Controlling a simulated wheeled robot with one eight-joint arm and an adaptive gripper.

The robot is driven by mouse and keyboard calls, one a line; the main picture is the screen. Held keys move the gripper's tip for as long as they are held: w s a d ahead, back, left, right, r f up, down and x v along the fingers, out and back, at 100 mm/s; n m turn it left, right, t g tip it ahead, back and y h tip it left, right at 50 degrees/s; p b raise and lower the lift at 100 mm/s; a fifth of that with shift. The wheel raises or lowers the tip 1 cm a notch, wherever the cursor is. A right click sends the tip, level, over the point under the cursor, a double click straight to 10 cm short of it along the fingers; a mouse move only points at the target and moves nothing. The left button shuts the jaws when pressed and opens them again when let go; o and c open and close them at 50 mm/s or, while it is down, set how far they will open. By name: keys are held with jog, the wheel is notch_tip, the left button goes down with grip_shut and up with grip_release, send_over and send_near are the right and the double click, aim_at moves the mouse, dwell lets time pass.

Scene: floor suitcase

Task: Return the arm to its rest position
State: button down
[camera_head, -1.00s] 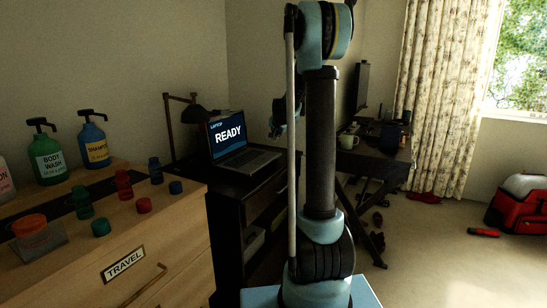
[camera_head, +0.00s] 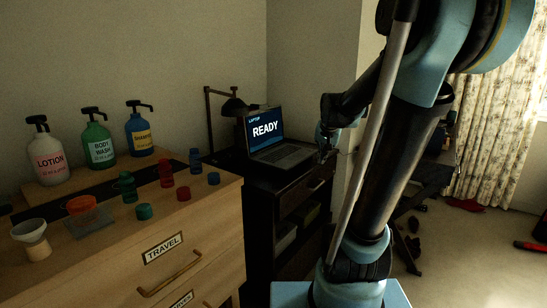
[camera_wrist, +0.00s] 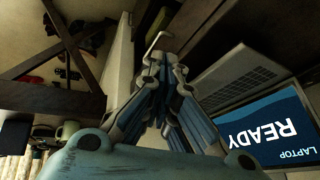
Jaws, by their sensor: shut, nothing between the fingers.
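My arm (camera_head: 390,165) rises from my base and leans to the right in the head view, with its upper part bent back down toward the left. My gripper (camera_head: 326,152) hangs at the end, just right of the open laptop (camera_head: 282,150) as pictured, and looks empty. In the wrist view the blue fingers of my gripper (camera_wrist: 160,65) come together with nothing seen between them. The laptop screen (camera_wrist: 275,135) reads READY at the lower right of that view. The exact gap between gripper and laptop cannot be told.
The laptop stands on a black cabinet (camera_head: 263,215). A wooden dresser (camera_head: 110,270) at left bears lotion (camera_head: 48,160), body wash (camera_head: 98,148) and shampoo (camera_head: 140,137) pump bottles, plus small travel bottles and caps. A dark desk stands behind my arm. Some floor is clear at right.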

jog(key=s+f+n+g, duration=0.1)
jog(key=s+f, duration=0.3)
jog(key=s, duration=0.5)
jog(key=s+f+n+g, duration=0.1)
jog(key=s+f, duration=0.3)
jog(key=s, duration=0.5)
jog(key=s+f+n+g, duration=0.1)
jog(key=s+f, duration=0.3)
jog(key=s, duration=0.5)
jog(key=shift+f+n+g, duration=0.25)
jog(key=shift+n+g, duration=0.05)
jog(key=shift+n, duration=0.5)
jog(key=shift+a, duration=0.1)
jog(key=shift+w+f, duration=0.2)
jog(key=shift+w, duration=0.25)
